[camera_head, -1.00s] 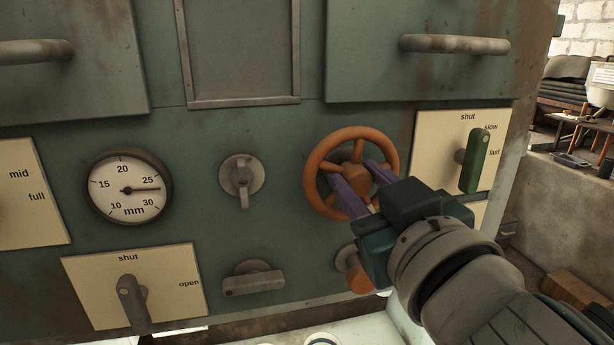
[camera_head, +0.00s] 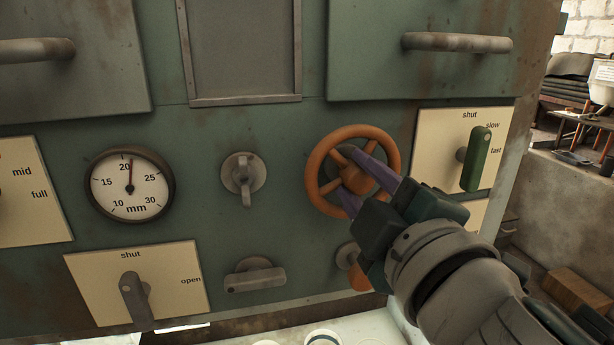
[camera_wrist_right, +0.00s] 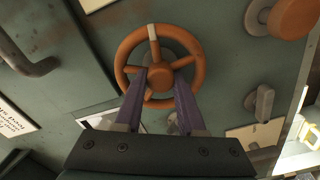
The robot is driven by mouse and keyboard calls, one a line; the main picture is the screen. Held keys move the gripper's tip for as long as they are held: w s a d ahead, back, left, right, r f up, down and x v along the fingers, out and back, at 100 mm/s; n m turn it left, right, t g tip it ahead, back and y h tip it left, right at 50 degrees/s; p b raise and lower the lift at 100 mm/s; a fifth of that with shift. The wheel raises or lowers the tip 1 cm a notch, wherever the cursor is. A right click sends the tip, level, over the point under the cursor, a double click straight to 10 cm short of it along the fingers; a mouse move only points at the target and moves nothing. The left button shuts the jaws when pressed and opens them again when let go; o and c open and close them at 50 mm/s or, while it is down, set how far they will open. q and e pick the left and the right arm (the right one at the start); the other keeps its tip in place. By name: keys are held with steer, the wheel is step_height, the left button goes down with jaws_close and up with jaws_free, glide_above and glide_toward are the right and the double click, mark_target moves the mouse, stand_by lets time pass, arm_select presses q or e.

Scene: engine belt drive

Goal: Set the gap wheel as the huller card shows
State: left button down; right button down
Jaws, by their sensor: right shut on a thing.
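The orange gap wheel (camera_head: 390,142) is a spoked handwheel on the green machine front in the head view. It also shows in the wrist view (camera_wrist_right: 124,50), with a pale mark on its rim. My right gripper (camera_head: 355,172) has its purple fingers on either side of the wheel's hub, shut on it. The round mm gauge (camera_head: 145,205) left of the wheel has its needle pointing almost straight up, a little past 20. A white card (camera_wrist_right: 14,118) with text sits at the left of the wrist view; its text is too small to read. My left gripper is not in view.
A green lever (camera_head: 475,160) on a shut/slow/fast plate stands right of the wheel. A grey knob (camera_head: 243,175) is to its left, and an orange-tipped knob (camera_head: 359,278) is just below. A grey lever (camera_head: 136,300) on a shut/open plate is at lower left.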

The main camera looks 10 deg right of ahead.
steer(key=shift+n, duration=0.9)
steer(key=c, duration=0.8)
jaws_free()
steer(key=shift+s+d+b, duration=0.15)
steer(key=shift+s+b, duration=1)
steer(key=shift+s, duration=3.85)
